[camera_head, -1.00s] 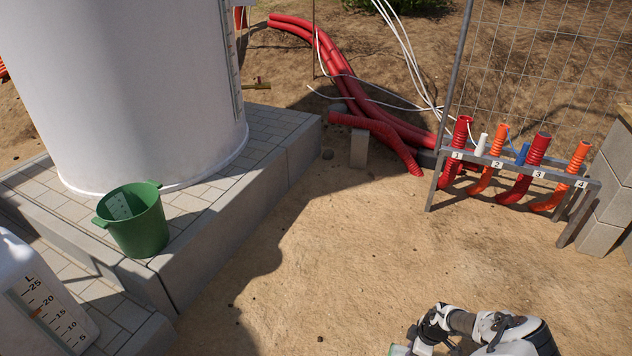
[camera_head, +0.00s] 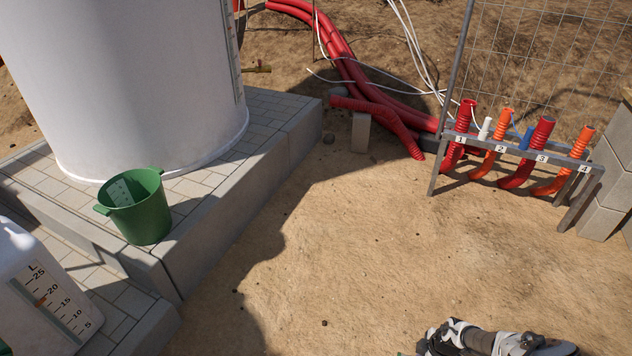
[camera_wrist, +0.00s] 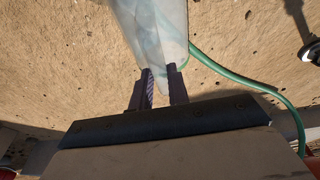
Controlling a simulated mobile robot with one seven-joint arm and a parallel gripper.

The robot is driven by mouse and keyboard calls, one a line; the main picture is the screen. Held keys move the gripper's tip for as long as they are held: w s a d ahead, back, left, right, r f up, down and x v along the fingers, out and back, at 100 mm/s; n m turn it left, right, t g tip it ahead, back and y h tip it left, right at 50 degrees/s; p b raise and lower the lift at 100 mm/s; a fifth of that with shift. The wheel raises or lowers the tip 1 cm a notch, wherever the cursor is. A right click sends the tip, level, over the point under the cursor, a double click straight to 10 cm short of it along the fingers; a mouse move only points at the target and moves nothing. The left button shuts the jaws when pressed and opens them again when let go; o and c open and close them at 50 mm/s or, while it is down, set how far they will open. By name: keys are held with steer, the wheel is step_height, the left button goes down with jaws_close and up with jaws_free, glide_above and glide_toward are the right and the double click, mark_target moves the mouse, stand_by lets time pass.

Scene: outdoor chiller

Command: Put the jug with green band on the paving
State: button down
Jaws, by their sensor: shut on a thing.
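My gripper (camera_wrist: 162,76) is shut on a clear, bluish see-through vessel (camera_wrist: 152,30), seen in the wrist view. I take it for the jug; a thin green edge shows at its lower right, but most of it is cut off by the top of the picture. Bare sandy ground lies behind it. In the head view my arm is at the bottom right, and the gripper and jug are out of the picture or barely at its edge. The grey paving (camera_head: 277,108) lies at the left, around the big white tank.
A green bucket (camera_head: 140,212) stands on the paving's front corner. A white container with a litre scale (camera_head: 48,290) stands at the lower left. A green hose (camera_wrist: 240,80) lies beside the jug. A pipe rack (camera_head: 520,155) is at the right. Open sand fills the middle.

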steer(key=w+a+r+m, duration=0.4)
steer(key=a, duration=0.6)
steer(key=w+a+r+m+t+h, duration=0.1)
steer(key=w+a+r+m, duration=0.3)
steer(key=a, duration=0.6)
steer(key=w+a+r+m+h, duration=0.1)
steer(key=w+a+r+m, duration=0.2)
steer(key=a, duration=0.7)
steer(key=shift+w+a+r+m+t, duration=0.3)
steer(key=shift+w+r+m, duration=0.1)
steer(key=shift+r+m, duration=1.15)
steer(key=shift+s+r, duration=0.1)
